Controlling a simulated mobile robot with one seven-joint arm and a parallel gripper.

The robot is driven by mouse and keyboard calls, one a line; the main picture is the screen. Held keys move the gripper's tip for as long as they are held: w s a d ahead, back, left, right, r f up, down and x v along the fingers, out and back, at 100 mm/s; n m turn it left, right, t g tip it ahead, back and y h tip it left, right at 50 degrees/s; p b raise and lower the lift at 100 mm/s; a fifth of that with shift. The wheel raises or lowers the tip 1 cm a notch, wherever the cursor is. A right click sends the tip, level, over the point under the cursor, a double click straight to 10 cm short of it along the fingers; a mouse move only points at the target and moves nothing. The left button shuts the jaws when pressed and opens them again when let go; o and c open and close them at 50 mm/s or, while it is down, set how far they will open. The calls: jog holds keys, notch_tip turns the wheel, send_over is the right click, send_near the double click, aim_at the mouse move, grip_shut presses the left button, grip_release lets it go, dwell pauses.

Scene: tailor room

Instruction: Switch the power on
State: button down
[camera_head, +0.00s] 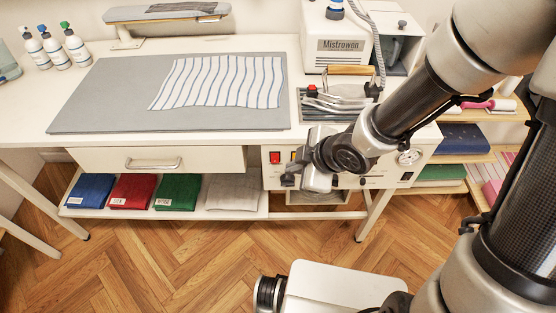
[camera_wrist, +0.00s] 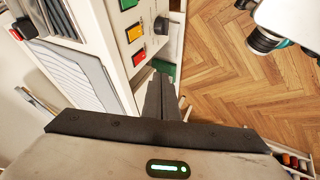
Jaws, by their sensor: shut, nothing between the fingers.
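The white control panel (camera_head: 269,177) is under the right part of the worktable. At its left end is a red rocker switch (camera_head: 275,157), with an amber switch beside it, partly behind my arm. In the wrist view the panel shows a green switch (camera_wrist: 128,4), an amber switch (camera_wrist: 134,33) and a red switch (camera_wrist: 139,57) in a row, with a black knob (camera_wrist: 161,25) beside them. The labels are too small to read. My gripper (camera_head: 288,181) is shut and empty, in front of the panel just below the red switch. Its dark fingers (camera_wrist: 162,80) appear close to the red switch but apart from it.
The white drawer (camera_head: 120,159) and a lower shelf with folded cloths (camera_head: 178,191) are left of the gripper. A steam iron (camera_head: 340,103) and a Mistrowen boiler (camera_head: 338,62) stand above the panel. A table leg (camera_head: 376,214) stands below right.

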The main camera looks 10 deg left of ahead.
jog(key=b, duration=0.6)
send_near(278, 161)
jog(key=s+a+f, duration=0.3)
jog(key=f, duration=0.2)
jog(key=shift+w+a+f, duration=0.1)
jog(key=shift+w+a, duration=0.1)
jog(key=shift+w, duration=0.8)
jog(key=shift+w+a+f, duration=0.1)
jog(key=shift+w+a, duration=0.15)
jog(key=shift+w, duration=0.8)
jog(key=shift+w+f, duration=0.15)
jog(key=shift+w, duration=0.05)
jog(key=shift+r, duration=0.25)
